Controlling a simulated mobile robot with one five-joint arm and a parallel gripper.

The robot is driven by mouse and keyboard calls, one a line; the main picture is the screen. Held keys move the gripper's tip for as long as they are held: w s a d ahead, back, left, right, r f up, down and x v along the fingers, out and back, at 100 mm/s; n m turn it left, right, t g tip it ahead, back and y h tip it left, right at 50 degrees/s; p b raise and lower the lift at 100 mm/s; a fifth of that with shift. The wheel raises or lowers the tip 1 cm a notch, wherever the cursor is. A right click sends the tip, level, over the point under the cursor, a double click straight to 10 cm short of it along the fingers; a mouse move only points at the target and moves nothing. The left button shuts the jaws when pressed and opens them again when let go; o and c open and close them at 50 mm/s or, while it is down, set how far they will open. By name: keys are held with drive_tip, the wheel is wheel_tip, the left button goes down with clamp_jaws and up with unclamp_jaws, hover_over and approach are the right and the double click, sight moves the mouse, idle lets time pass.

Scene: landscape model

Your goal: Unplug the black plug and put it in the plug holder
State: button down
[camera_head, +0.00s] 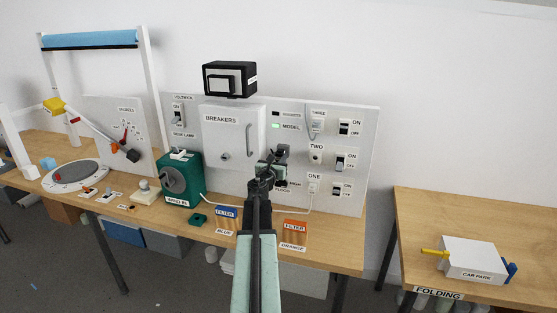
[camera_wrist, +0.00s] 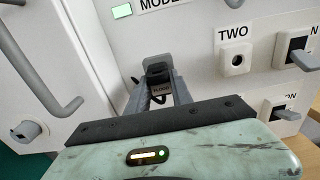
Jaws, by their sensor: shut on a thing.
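My gripper (camera_head: 272,165) is in front of the white panel, right of the breaker box. In the wrist view its two grey fingers (camera_wrist: 158,92) are shut on a black plug (camera_wrist: 157,70), close to the panel face. A dark cable loop hangs beside the left finger. Whether the plug still sits in a socket is hidden. The round socket TWO (camera_head: 316,157) is empty, and it also shows in the wrist view (camera_wrist: 237,61). I cannot tell which thing is the plug holder.
The breaker box (camera_head: 229,140) with its handle stands left of my gripper. Switches (camera_head: 345,161) line the panel's right side. A blue filter (camera_head: 227,217) and an orange filter (camera_head: 296,230) stand on the table below. A green machine (camera_head: 180,180) is at left.

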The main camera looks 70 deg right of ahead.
drive_tip(key=shift+d, duration=0.8)
drive_tip(key=c, duration=1.1)
unclamp_jaws()
drive_tip(key=shift+o, duration=0.2)
drive_tip(key=shift+a, duration=0.1)
drive_tip(key=a, duration=0.7)
drive_tip(key=shift+s+a, duration=0.2)
drive_tip(key=shift+a, duration=0.1)
